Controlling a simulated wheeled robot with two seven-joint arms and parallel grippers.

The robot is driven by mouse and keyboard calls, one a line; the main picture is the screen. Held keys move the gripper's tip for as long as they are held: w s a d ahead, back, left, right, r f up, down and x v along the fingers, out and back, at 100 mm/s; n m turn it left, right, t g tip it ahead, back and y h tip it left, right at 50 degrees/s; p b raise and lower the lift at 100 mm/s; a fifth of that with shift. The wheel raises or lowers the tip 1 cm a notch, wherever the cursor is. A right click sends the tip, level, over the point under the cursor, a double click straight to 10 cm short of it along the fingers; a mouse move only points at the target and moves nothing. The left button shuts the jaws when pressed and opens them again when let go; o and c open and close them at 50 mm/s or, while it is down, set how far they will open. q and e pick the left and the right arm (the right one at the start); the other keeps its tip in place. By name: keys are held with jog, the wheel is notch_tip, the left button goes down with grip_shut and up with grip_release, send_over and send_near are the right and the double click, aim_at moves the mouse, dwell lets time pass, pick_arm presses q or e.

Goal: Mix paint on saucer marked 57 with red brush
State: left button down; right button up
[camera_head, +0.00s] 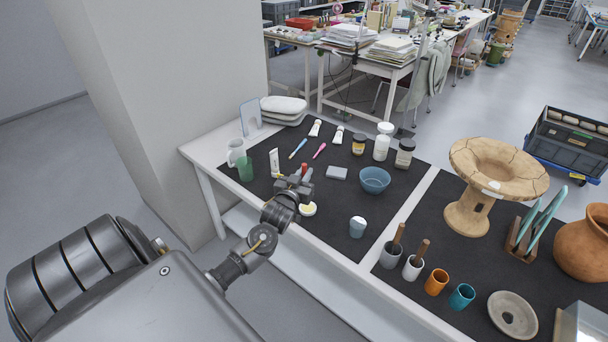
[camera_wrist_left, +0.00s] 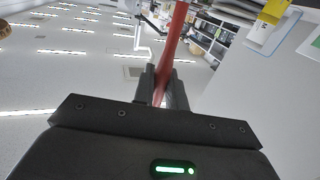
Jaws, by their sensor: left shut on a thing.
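My left gripper (camera_head: 298,186) is over the left dark mat, shut on the red brush (camera_head: 304,169). In the left wrist view the red brush (camera_wrist_left: 172,45) stands up from between the gripper fingers (camera_wrist_left: 161,88), its handle slightly tilted. My right gripper is not in view.
A blue bowl (camera_head: 375,180), a grey block (camera_head: 337,173) and a white-and-blue cup (camera_head: 357,227) stand to the right. A green cup (camera_head: 245,168), white mug (camera_head: 236,152) and paint tube (camera_head: 274,161) stand left. A blue brush (camera_head: 298,149) and pink brush (camera_head: 319,151) lie behind.

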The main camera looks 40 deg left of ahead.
pick_arm(q)
notch_tip(320, 180, up, 2)
jog(key=shift+r+p, duration=0.1)
jog(key=shift+p, duration=0.7)
